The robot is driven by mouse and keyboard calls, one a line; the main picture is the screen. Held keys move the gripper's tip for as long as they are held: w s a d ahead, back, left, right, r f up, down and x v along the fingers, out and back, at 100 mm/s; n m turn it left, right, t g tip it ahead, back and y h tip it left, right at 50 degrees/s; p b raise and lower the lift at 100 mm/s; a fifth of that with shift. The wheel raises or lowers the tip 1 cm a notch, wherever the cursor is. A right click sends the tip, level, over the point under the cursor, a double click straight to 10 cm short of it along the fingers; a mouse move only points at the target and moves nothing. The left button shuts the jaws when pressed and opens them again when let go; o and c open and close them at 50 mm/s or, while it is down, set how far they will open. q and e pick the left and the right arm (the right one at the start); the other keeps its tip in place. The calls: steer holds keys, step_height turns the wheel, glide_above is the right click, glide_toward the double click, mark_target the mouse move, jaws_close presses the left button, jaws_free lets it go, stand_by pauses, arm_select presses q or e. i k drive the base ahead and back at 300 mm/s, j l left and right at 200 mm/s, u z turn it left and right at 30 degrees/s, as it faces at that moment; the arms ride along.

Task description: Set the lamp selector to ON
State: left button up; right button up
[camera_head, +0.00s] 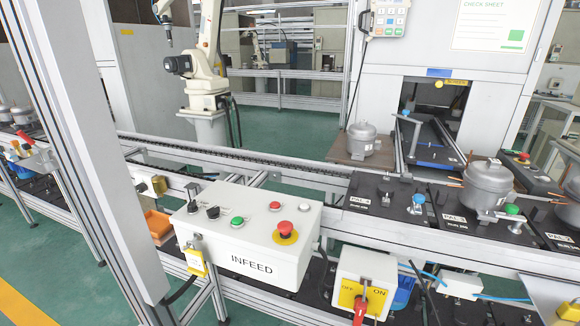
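A light grey control box (245,235) marked INFEED stands in front of me on the conveyor frame. Two black selector knobs sit at the left of its top: one nearer the back (192,206) and one nearer the front (213,212). Their labels are too small to read, so I cannot tell which is the lamp selector or how it is set. Beside them are a green button (237,221), a red button (275,205) and a red mushroom button (286,231) on a yellow ring. Neither of my grippers shows.
A yellow padlock-like block (195,262) hangs at the box's left. A white switch box (363,283) with OFF/ON plate and red handle (360,310) is lower right. A grey post (95,150) rises at left. Compressors (361,141) stand behind. Space above the INFEED box looks clear.

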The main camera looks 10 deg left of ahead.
mark_target(191, 207)
steer(key=u, duration=0.9)
